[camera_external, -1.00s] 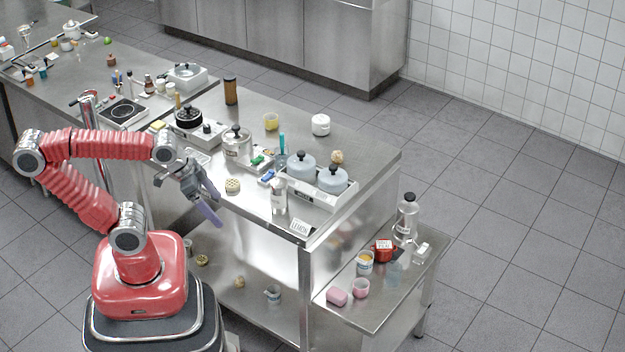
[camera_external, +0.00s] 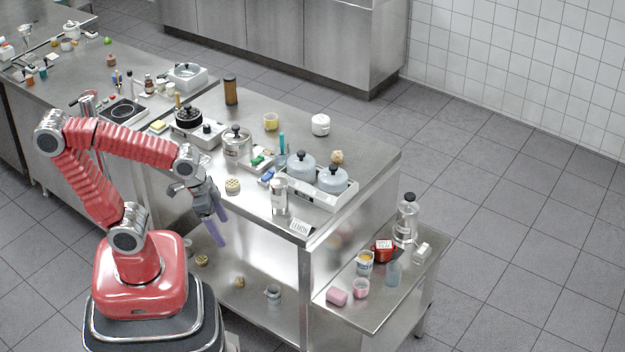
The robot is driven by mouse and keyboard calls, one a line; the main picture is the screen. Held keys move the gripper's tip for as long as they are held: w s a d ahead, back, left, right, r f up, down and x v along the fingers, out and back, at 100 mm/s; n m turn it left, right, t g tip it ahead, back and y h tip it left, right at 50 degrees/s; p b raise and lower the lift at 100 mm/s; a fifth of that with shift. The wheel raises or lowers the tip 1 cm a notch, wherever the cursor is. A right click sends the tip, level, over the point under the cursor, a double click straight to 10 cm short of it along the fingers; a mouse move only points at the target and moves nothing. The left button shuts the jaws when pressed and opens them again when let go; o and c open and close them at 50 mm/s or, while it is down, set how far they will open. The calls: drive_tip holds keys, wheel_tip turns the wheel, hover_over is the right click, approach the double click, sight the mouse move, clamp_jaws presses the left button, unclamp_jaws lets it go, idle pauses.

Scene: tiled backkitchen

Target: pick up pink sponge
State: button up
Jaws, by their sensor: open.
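The pink sponge (camera_external: 337,297) appears to be the small rounded pink block lying near the front left edge of the low steel side table (camera_external: 375,318). A pink cup (camera_external: 361,288) stands just to its right. My gripper (camera_external: 217,231) hangs fingers down in front of the left part of the main steel worktable, well to the left of the sponge and higher up. It is open with nothing visible in it. Its purple-grey fingers overlap in this view, so the gap between them is hard to see.
Behind the sponge stand a jar (camera_external: 364,262), a red tin (camera_external: 383,251), a bluish glass (camera_external: 393,273) and a tall clear bottle (camera_external: 406,220). The main worktable (camera_external: 365,152) rises higher to the left. Its lower shelf holds a small cup (camera_external: 273,294).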

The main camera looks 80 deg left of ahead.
drive_tip(key=w+d+f+n+h, duration=0.1)
drive_tip(key=w+d+f, duration=0.8)
drive_tip(key=d+f, duration=0.45)
drive_tip(key=w+d+f+n+h, duration=0.1)
drive_tip(key=w+d+f+n, duration=0.1)
drive_tip(key=w+d+f, duration=0.9)
drive_tip(key=w+a+f+n+t+y, duration=0.2)
drive_tip(key=f, duration=0.5)
drive_tip(key=w+a+f+n+t+y, duration=0.1)
drive_tip(key=a+f+n+t+y, duration=0.15)
drive_tip(key=f, duration=0.55)
drive_tip(key=w+a+r+n+t+y, duration=0.1)
drive_tip(key=w+a+r+n+y, duration=0.2)
drive_tip(key=a+r+y, duration=0.4)
drive_tip(key=a+r, duration=0.1)
drive_tip(key=a, duration=0.2)
drive_tip(key=shift+w+r+t, duration=0.15)
drive_tip(key=shift+r+t, duration=0.05)
drive_tip(key=shift+t, duration=0.15)
drive_tip(key=shift+a+y, duration=0.1)
drive_tip(key=shift+y, duration=0.15)
approach(337, 299)
drive_tip(key=shift+a+x, duration=0.2)
drive_tip(key=shift+x, duration=1.85)
